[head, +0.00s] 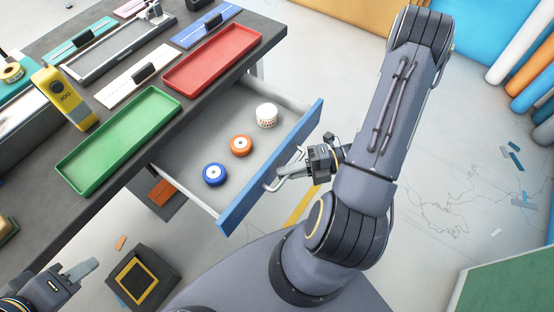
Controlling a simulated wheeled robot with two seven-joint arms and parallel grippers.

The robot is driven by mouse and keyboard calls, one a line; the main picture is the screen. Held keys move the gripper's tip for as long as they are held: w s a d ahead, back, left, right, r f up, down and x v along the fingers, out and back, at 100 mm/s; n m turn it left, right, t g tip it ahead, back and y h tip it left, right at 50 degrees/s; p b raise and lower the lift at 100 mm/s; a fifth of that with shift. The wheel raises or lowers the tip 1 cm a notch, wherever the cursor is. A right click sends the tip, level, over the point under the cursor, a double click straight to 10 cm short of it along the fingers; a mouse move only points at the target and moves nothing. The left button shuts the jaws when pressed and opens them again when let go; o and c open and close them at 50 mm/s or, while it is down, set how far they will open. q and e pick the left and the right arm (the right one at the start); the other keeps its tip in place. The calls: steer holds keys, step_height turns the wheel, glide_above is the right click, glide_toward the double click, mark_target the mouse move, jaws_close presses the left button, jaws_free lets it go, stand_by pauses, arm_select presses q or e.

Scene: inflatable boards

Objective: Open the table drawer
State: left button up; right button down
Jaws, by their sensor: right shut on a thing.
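The table drawer (185,188) stands pulled out from under the dark table top, with its blue front panel (250,199) facing my body. Inside it are a blue roll (213,174), an orange roll (240,146) and a white roll (266,115). My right gripper (287,175) is at the outer side of the drawer front, shut on the metal drawer handle (269,187). My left gripper (88,266) is at the lower left, away from the drawer; its finger gap is not clear.
On the table (60,210) are a green tray (118,140), a red tray (213,57), a yellow device (64,98) and several coloured cards. A dark box (140,278) stands on the floor below. Coloured rolls (520,50) line the upper right. Small scraps lie on the floor.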

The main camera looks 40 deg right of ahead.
steer(key=shift+s+d, duration=0.15)
steer(key=shift+s, duration=0.15)
steer(key=c, duration=1.8)
jaws_free()
steer(key=shift+o, duration=0.2)
steer(key=v, duration=0.8)
steer(key=shift+r, duration=0.1)
